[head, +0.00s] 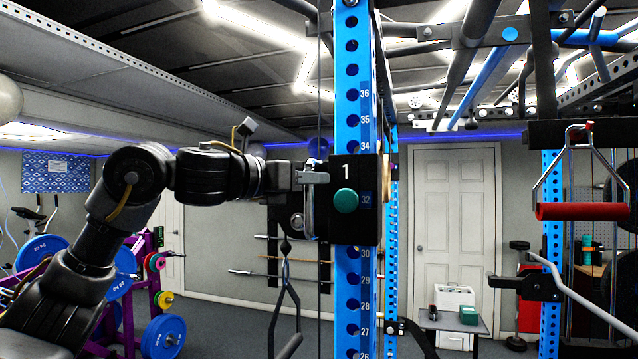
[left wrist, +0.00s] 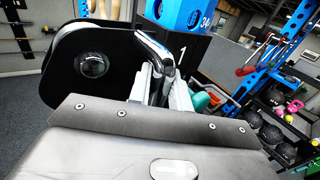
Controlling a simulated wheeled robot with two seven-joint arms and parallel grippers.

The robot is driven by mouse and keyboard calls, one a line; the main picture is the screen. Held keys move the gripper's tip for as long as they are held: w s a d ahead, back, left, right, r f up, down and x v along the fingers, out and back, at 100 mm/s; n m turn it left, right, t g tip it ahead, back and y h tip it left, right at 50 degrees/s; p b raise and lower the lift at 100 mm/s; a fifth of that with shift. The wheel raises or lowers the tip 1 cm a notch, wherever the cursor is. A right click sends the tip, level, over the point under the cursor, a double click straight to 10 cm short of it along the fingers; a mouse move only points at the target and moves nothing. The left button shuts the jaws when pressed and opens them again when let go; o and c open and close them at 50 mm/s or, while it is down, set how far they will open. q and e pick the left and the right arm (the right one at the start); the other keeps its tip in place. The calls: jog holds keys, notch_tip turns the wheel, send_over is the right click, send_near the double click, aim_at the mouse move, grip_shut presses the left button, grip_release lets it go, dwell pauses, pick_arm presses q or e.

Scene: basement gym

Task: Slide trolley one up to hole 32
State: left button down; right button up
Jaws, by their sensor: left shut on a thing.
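Trolley one (head: 345,228) is a black box marked 1 around the blue numbered upright (head: 352,95). The number 32 shows beside its round teal knob (head: 346,201); 34 shows just above the trolley and 30 below it. A metal handle (head: 309,210) stands on the trolley's left side. My left gripper (head: 300,178) reaches in from the left and is shut on this handle. The left wrist view shows the handle (left wrist: 155,50) between the fingers, with the trolley's 1 face behind. The fingertips are partly hidden in the head view. My right gripper is not in view.
A strap handle (head: 288,300) hangs below the trolley. A red-grip handle (head: 582,211) and a black bracket (head: 525,287) are on the rack at right. A purple weight rack with blue plates (head: 163,337) stands at lower left. The upright above the trolley looks clear.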

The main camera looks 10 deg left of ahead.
pick_arm(q)
jog(key=c, duration=1.3)
grip_release()
jog(key=shift+s+a+f, duration=0.1)
jog(key=shift+s, duration=0.05)
jog(key=b+v, duration=0.5)
jog(key=v, duration=0.5)
jog(key=shift+s+a, duration=0.2)
